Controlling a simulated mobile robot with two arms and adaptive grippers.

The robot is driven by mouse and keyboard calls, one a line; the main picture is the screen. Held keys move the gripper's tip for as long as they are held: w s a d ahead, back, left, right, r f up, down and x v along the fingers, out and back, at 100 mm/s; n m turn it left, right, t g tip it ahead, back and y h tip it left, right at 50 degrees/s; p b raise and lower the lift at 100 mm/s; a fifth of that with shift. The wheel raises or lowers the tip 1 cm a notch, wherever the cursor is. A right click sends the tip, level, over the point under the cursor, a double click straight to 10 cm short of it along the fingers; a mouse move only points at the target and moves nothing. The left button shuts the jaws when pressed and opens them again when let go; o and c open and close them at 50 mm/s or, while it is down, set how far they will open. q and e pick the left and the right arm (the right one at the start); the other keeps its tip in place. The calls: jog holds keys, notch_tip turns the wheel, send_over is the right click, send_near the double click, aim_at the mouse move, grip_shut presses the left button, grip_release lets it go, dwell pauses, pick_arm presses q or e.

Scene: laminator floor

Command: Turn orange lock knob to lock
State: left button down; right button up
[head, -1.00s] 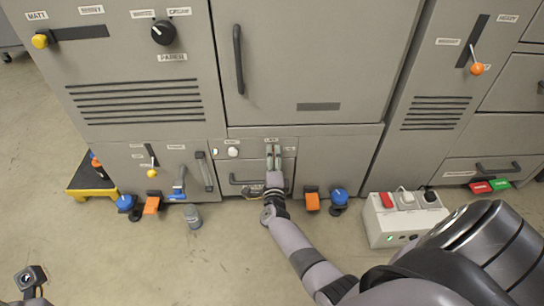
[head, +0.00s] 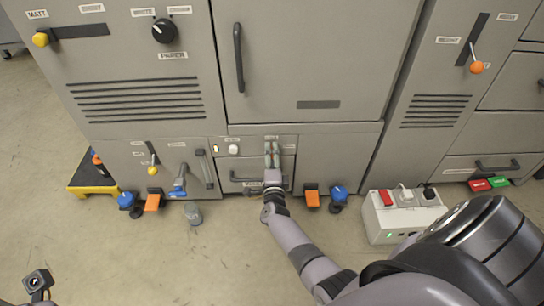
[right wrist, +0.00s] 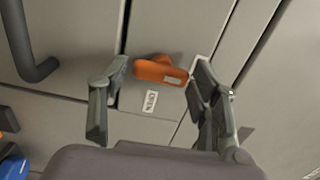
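The orange lock knob (right wrist: 160,71) is in the right wrist view, on a grey panel, with a small white label (right wrist: 151,101) just below it that seems to read OPEN. My right gripper (right wrist: 158,84) is open, with one finger on each side of the knob. I see gaps between the knob and the fingers. In the head view my right gripper (head: 272,158) is at the lower middle panel of the machine and hides the knob. Part of my left arm's end (head: 37,282) shows at the bottom left; its fingers are not clear.
A dark handle (head: 244,181) is low on the panel beside the right gripper. Orange pedals and blue knobs (head: 339,193) stand near the floor on both sides. A grey box with a red switch (head: 402,217) is on the floor to the right. A yellow step (head: 92,177) is at the left.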

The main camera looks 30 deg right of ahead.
jog(key=shift+o, duration=1.2)
jog(key=shift+s, duration=0.15)
jog(key=v, duration=1.1)
jog(key=shift+s+a, duration=0.3)
